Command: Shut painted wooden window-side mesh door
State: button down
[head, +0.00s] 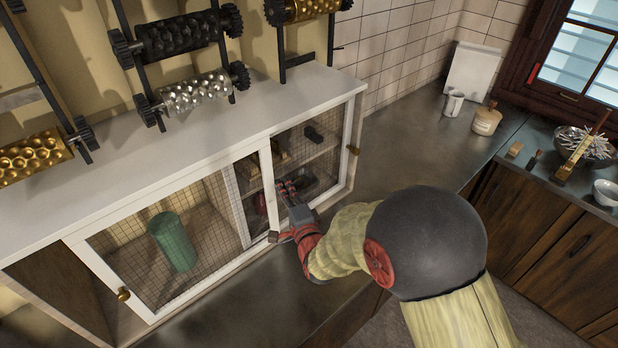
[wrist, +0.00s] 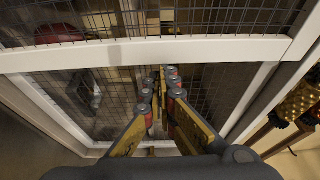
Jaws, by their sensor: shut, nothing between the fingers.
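The low white cabinet (head: 190,165) has two white-framed wire-mesh doors. The window-side mesh door (head: 318,136) is the right one, with a brown knob (head: 353,150) at its right edge. Its right stile stands close to the cabinet's right end; I cannot tell whether a gap is left there. My gripper (head: 287,188) is shut and empty, in front of this door, just right of its white left stile (head: 268,186). In the wrist view my fingers (wrist: 160,90) point at mesh beside a white frame bar (wrist: 150,52); contact is unclear.
The left mesh door (head: 130,262) has a brass knob (head: 124,294), and the cabinet is open to its left. A green cylinder (head: 174,241) stands behind the mesh. A mug (head: 453,103) and jar (head: 486,119) stand on the counter (head: 400,145).

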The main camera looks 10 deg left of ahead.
aim_at(252, 200)
jog(key=s+a+b, duration=0.1)
jog(key=s+a, duration=0.1)
jog(key=s+a+b, duration=0.1)
jog(key=s+a, duration=0.1)
jog(key=s, duration=0.1)
jog(key=s+a+b, duration=0.1)
jog(key=s+a, duration=0.1)
jog(key=s, duration=0.1)
jog(key=shift+a, duration=0.15)
jog(key=shift+w, duration=0.1)
